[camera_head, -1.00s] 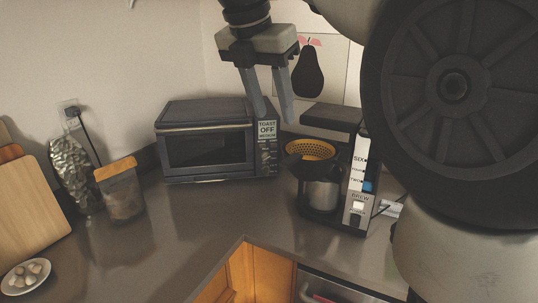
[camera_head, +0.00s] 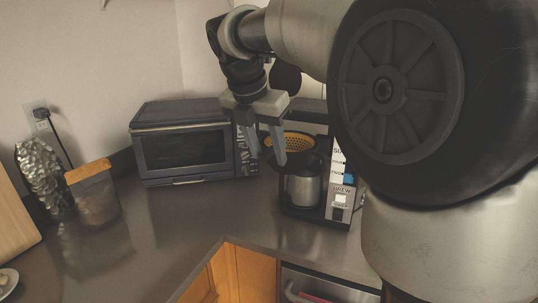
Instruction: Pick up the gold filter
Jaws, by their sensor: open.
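The gold filter (camera_head: 294,141) is a round, perforated yellow-gold basket in the top of the coffee maker (camera_head: 338,196), above its steel carafe (camera_head: 301,187). My gripper (camera_head: 267,160) points down with its two fingers apart and nothing between them. It appears at the left side of the filter in the picture, and one finger covers the filter's left part. I cannot tell how far the fingertips are from the filter in depth, or whether they touch it.
A dark toaster oven (camera_head: 186,150) stands left of the coffee maker. A bag with a tan top (camera_head: 93,193) and a foil bag (camera_head: 42,178) stand further left. The grey counter (camera_head: 176,224) is clear in the middle. My arm hides the right side.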

